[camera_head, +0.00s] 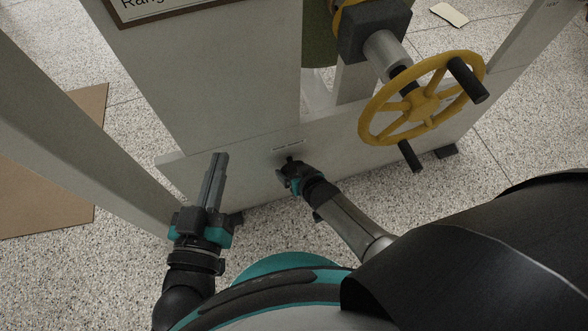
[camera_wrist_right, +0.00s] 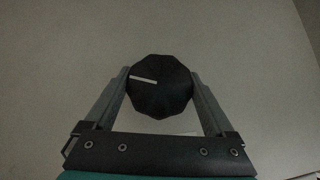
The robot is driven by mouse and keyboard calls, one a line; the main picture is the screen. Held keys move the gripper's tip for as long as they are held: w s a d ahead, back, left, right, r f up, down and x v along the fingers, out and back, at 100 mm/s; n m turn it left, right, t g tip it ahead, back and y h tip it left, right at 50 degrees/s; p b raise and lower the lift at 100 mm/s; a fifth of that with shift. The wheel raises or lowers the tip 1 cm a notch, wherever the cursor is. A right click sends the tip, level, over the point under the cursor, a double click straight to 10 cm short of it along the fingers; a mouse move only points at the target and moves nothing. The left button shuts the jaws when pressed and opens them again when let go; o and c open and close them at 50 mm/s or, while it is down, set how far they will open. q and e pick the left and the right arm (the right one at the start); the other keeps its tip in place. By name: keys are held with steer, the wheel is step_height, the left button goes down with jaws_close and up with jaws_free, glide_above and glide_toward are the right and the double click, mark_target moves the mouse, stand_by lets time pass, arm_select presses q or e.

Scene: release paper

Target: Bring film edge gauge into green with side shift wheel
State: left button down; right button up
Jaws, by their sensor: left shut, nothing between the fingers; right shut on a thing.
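A yellow handwheel (camera_head: 421,103) with black handles stands out from the machine at upper right; I cannot tell whether it is the side shift wheel. No film edge gauge shows. My right gripper (camera_head: 290,166) is at the pale lower panel. In the right wrist view, its fingers are shut on a black faceted knob (camera_wrist_right: 160,97) with a white line pointing left and slightly up. The fingers touch the knob on both sides. My left gripper (camera_head: 219,158) is shut and empty, in front of the panel, to the left of the right gripper.
The machine's pale lower panel (camera_head: 370,145) crosses the middle, with a small label (camera_head: 288,145) above the knob. A grey post (camera_head: 100,150) stands at left. A brown board (camera_head: 60,180) lies on the speckled floor, and a small pale card (camera_head: 449,14) lies at the back right.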

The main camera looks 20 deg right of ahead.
steer(key=shift+w+y, duration=0.1)
steer(key=shift+y, duration=0.2)
arm_select(q)
steer(key=shift+r, duration=0.15)
arm_select(e)
steer(key=shift+a+r+m+y, duration=0.15)
steer(key=shift+m+y, duration=0.35)
steer(key=shift+y, duration=0.3)
steer(key=o, duration=1.1)
